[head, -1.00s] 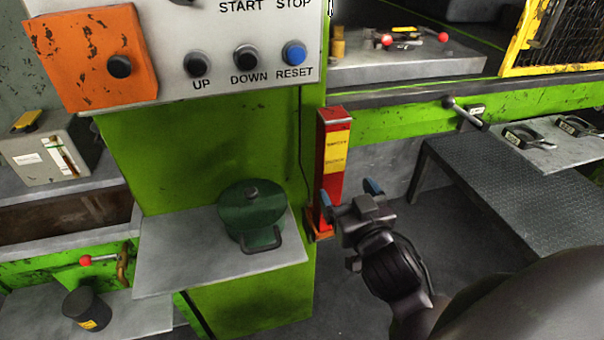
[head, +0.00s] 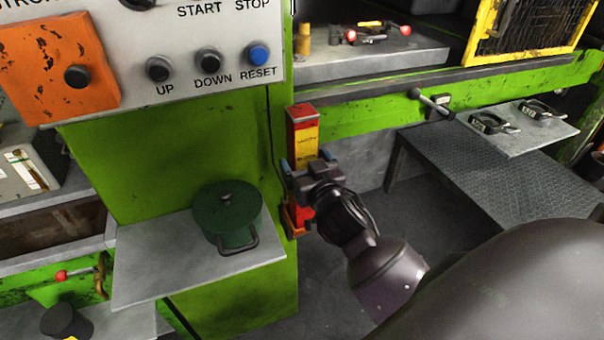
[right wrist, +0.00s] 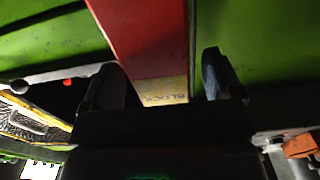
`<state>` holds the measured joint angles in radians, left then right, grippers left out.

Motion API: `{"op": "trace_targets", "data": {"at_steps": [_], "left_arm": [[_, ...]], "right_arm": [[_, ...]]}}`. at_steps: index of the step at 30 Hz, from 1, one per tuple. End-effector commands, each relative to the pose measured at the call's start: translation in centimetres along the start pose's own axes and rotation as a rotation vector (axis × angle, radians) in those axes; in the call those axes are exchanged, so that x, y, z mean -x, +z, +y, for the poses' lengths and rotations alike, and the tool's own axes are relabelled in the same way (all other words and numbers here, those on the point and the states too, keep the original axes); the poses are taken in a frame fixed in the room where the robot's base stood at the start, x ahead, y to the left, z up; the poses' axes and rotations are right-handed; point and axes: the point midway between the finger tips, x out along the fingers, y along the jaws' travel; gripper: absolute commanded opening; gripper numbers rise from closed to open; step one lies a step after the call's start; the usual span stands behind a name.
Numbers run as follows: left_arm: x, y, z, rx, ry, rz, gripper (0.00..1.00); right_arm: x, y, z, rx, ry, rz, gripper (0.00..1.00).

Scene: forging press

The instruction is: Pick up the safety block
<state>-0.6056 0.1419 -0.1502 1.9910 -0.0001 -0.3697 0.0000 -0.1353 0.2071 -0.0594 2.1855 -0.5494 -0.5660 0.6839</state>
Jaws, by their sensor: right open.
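The safety block is a tall red post with a yellow label (head: 304,118), standing upright against the green press column in the head view. Its foot sits in an orange-red holder (head: 294,219). My right gripper (head: 306,163) is open, with its blue-tipped fingers spread at the block's lower half, hiding part of it. In the right wrist view the red block (right wrist: 150,40) and its yellow label run between the two open fingers (right wrist: 165,82). I cannot tell whether either finger touches it. My left gripper is not in view.
A grey shelf (head: 140,266) with a green lidded pot (head: 227,213) is left of the block. A control panel (head: 210,20) with buttons is above. A dark textured platform (head: 465,175) and a grey plate with black handles (head: 535,135) lie to the right.

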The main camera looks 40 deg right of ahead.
Motion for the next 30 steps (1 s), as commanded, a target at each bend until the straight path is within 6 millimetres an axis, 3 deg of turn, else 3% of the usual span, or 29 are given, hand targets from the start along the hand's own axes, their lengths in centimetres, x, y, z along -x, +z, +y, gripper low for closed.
{"op": "trace_targets", "data": {"at_steps": [6,14,30], "left_arm": [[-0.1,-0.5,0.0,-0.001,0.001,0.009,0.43],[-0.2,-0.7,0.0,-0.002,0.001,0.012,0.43],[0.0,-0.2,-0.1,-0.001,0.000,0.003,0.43]], "right_arm": [[-2.0,0.0,0.0,0.001,-0.001,0.000,0.85],[-2.2,0.0,0.0,0.000,0.000,-0.001,0.85],[-2.1,0.1,0.0,0.000,-0.001,-0.001,0.02]]}}
